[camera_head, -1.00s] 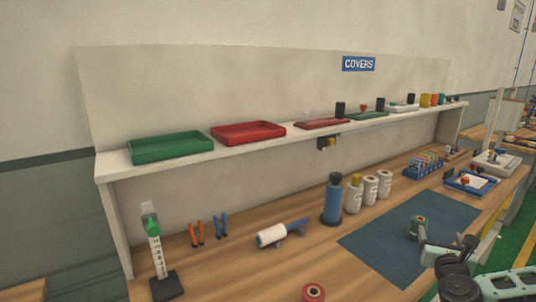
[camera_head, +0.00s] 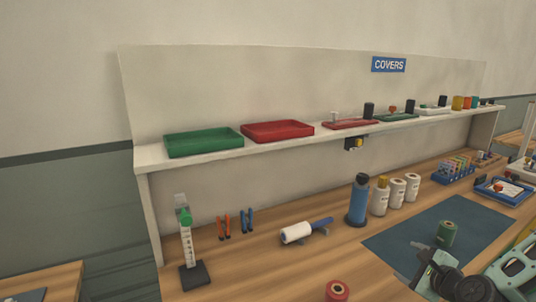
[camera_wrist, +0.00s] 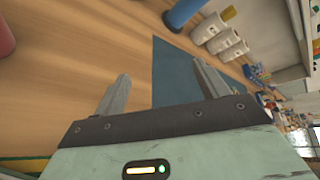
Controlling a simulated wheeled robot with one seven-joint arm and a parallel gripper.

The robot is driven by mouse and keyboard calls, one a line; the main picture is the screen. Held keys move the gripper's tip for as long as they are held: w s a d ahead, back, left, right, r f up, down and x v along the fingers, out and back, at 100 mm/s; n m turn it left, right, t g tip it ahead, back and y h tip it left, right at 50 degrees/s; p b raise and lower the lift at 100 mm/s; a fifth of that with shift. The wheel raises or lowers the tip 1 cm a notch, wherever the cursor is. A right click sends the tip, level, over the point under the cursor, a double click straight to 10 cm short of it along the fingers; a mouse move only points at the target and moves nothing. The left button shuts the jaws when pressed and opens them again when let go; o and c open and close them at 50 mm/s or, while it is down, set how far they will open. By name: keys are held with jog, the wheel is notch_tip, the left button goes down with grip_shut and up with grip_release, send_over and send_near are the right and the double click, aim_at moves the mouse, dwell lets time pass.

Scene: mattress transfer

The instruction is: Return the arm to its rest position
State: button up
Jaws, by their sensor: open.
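My gripper (camera_wrist: 160,75) is open and empty in the wrist view, with its two grey fingers apart above the bench. In the head view my pale green arm (camera_head: 436,272) is at the lower right, over the near edge of the blue-grey mat (camera_head: 395,240). A green spool (camera_head: 446,234) stands on the mat just beyond the arm, apart from it as far as I can see. The mat also shows between and beyond the fingers in the wrist view (camera_wrist: 172,75).
A red spool (camera_head: 337,290) is near the bench's front. A shelf (camera_head: 225,156) with green (camera_head: 203,143) and red (camera_head: 277,131) trays runs above.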

jog(key=s+a+n+g+y, duration=0.1)
jog(key=s+a+n+g, duration=0.4)
jog(key=n, duration=0.8)
jog(key=s+a+r+n+g+h, duration=0.1)
jog(key=s+a+r+n+g, duration=0.2)
jog(key=r+n, duration=0.35)
jog(key=s+a+r+n+g+h, duration=0.1)
jog(key=s+r+n+g, duration=0.1)
jog(key=s+r+n, duration=0.4)
jog(key=s+a+f+n+g+b, duration=0.1)
jog(key=s+a+f+n+b, duration=0.1)
jog(key=a, duration=0.4)
jog(key=s+a+f+n+g+b, duration=0.1)
jog(key=s+a+f+n+b, duration=0.1)
jog(key=s+a+b, duration=0.2)
jog(key=s+a+f+n+g+y+b, duration=0.1)
jog(key=s+a+f+n+b, duration=0.2)
jog(key=s+a, duration=0.4)
jog(key=shift+s+a+b, duration=0.25)
jog(key=shift+a+b, duration=0.35)
jog(key=shift+a, duration=0.15)
jog(key=shift+f, duration=0.1)
